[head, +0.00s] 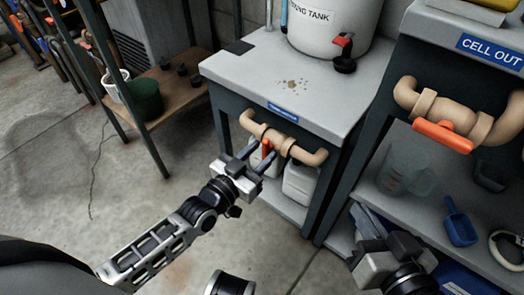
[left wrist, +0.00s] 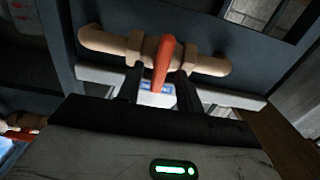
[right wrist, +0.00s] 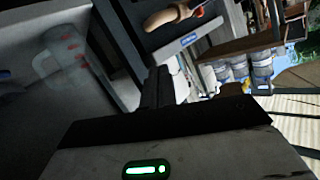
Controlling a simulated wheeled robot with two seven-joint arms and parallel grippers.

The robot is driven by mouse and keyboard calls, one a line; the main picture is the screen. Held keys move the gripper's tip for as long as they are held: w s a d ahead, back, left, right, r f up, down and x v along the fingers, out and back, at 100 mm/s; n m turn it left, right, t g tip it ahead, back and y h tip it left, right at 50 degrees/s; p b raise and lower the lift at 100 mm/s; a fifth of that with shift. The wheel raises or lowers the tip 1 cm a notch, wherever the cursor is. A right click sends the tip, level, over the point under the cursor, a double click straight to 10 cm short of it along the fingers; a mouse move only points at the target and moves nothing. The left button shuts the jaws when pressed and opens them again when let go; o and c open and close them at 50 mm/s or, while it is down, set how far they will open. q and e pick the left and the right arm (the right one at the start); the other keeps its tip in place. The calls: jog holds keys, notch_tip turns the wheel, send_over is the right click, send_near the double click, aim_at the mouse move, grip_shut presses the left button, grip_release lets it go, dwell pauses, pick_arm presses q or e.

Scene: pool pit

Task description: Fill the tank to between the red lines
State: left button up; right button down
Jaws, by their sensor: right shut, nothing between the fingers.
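A white tank (head: 335,28) with a partly cut-off "...ING TANK" label stands on a grey cabinet top; no red lines show on it. A small red-handled tap (head: 343,44) is at its base. Below the top is a tan pipe (head: 306,152) with an orange valve handle (head: 267,150). My left gripper (head: 260,156) is open with its fingers either side of this handle; the left wrist view shows the handle (left wrist: 162,65) between them, with gaps visible. My right gripper (head: 368,222) is shut and empty, low before the right-hand shelf.
A second tan pipe (head: 462,112) with an orange handle (head: 443,136) sits under the "CELL OUT" sign (head: 492,51). Below it, the shelf holds a clear jug (head: 402,172) and a blue scoop (head: 460,225). A green bucket (head: 145,99) stands on the left rack.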

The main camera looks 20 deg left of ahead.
jog(key=shift+r, duration=0.2)
pick_arm(q)
grip_shut()
jog(key=n+p, duration=0.1)
jog(key=n, duration=0.1)
jog(key=shift+a+n, duration=0.1)
jog(key=shift+n, duration=0.3)
jog(key=shift+n+p, duration=0.45)
jog(key=shift+n, duration=0.95)
jog(key=shift+a+f+n, duration=0.1)
jog(key=shift+n, duration=0.3)
pick_arm(e)
jog(key=shift+w+d+f+g+h, duration=0.1)
jog(key=shift+d+f+g+h, duration=0.2)
jog(key=shift+f+h, duration=0.25)
jog(key=shift+f, duration=0.1)
